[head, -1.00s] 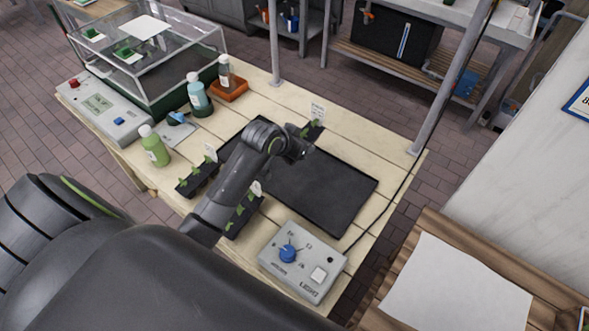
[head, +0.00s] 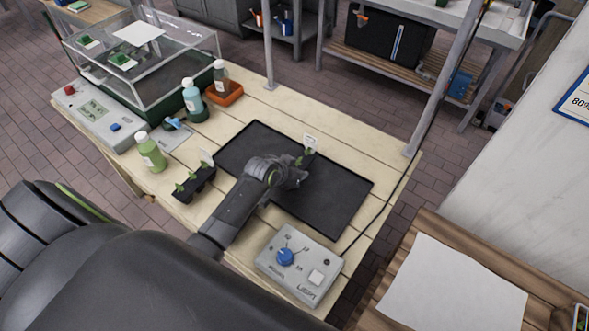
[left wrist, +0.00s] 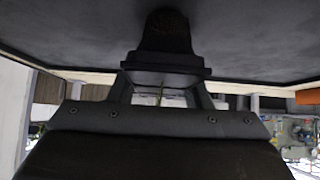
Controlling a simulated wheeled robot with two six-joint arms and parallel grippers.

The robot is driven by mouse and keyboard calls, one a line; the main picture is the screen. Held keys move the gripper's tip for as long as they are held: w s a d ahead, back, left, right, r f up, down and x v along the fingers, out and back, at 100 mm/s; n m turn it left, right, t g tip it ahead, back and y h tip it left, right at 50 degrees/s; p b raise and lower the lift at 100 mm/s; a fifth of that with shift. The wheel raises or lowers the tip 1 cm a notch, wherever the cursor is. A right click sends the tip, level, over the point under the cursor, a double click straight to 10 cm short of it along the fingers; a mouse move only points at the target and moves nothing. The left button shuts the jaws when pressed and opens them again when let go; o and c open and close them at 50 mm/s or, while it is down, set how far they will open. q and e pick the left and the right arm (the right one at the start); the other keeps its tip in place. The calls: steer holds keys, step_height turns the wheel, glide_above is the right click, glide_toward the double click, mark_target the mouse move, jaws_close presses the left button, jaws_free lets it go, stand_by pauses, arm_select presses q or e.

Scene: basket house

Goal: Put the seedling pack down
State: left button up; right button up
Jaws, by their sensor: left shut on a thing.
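My left gripper (head: 292,178) is over the middle of the black mat (head: 330,205) in the head view. It is shut on a seedling pack (head: 305,158), whose green leaves and white tag show just beyond the gripper. My wrist and fingers hide most of the pack. In the left wrist view the dark pack (left wrist: 166,45) sits between the fingers (left wrist: 163,88) against the dark mat (left wrist: 60,30). I cannot tell whether it touches the mat. Another black seedling pack (head: 194,186) stands on the bench left of the mat. My right gripper is out of view.
A grey box with a blue knob (head: 299,262) stands at the bench's near right. A metal post (head: 425,105) rises at the right. The mat's right part is bare.

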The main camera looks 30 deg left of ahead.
arm_select(q)
steer(key=shift+f, duration=0.1)
steer(key=o, duration=1.2)
steer(key=shift+c, duration=0.2)
steer(key=shift+s+r, duration=0.25)
steer(key=shift+r, duration=0.2)
steer(key=v, duration=1.1)
steer(key=shift+s, duration=0.1)
